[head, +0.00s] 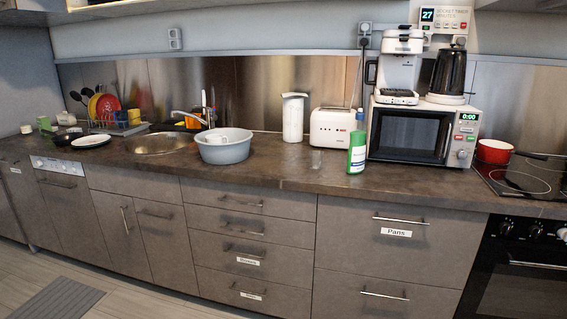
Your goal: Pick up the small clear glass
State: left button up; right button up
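A faint, see-through shape that looks like the small clear glass (316,159) stands on the dark countertop (270,170). It is just in front of the white toaster (332,128) and left of the green bottle (357,146). Its outline is hard to make out against the counter. Neither my left nor my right gripper is in the head view.
Left of the glass are a white canister (293,117) and a grey-blue basin (223,149) with white items inside. A white microwave (424,132) stands to the right, with a red pot (494,151) on the stove beyond. The front counter strip is mostly clear.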

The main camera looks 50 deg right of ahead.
aim_at(317, 157)
jog(key=z, duration=0.1)
jog(key=i, duration=1.2)
jog(key=z, duration=0.45)
